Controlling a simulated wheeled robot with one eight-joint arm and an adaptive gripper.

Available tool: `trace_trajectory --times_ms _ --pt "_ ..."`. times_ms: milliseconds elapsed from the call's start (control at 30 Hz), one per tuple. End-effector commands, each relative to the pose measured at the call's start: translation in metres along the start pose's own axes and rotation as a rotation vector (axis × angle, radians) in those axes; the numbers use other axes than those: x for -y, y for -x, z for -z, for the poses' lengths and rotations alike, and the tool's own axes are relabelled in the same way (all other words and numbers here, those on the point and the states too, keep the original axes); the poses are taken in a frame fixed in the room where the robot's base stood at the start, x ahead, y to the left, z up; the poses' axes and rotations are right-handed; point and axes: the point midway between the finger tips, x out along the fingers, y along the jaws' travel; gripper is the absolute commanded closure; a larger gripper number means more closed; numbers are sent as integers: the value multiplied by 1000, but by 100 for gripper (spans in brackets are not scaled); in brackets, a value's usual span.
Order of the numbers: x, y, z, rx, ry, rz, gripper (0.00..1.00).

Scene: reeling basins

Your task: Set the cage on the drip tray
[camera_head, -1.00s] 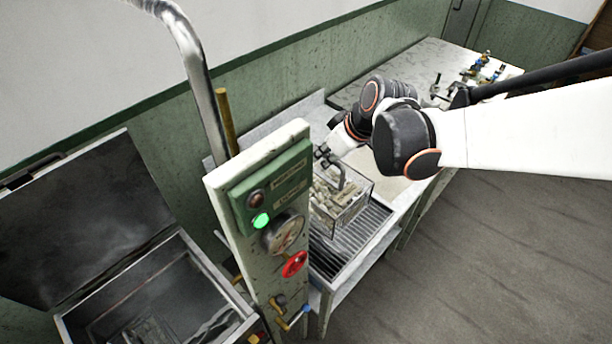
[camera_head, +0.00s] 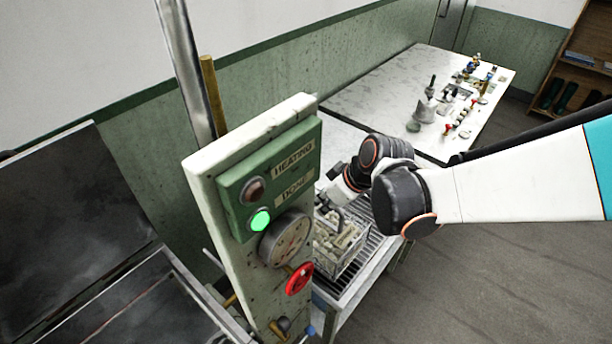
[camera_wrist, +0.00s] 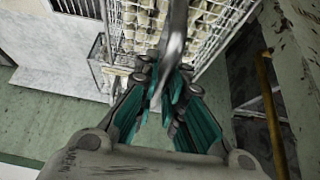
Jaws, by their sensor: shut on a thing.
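The cage (camera_head: 338,250) is a wire-mesh basket full of pale cocoon-like pieces, with a curved metal handle on top. It shows at the top of the wrist view (camera_wrist: 205,22). My gripper (camera_head: 334,203) is shut on the cage's handle; in the wrist view its teal-padded fingers (camera_wrist: 165,85) close around the grey handle bar. The ribbed metal drip tray (camera_head: 374,243) lies under the cage, its slats showing to the right and in front. I cannot tell whether the cage's bottom touches the slats. The control panel hides the cage's left part.
The control panel (camera_head: 240,190), with a lit green lamp, gauge and red valve wheel, stands close left of the cage. An open-lidded basin (camera_head: 150,300) is at the lower left. A table (camera_head: 385,85) with small fittings stands behind. Floor at right is clear.

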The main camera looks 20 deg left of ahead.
Motion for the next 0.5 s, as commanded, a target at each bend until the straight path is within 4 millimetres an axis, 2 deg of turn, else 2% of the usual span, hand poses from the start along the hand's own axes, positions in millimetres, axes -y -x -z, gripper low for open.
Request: trace_trajectory --times_ms 100,233,500 --pt "1 -16 -12 0 3 2 100" --pt "2 -28 -23 0 6 3 100" --pt "2 -28 -24 0 6 3 100"
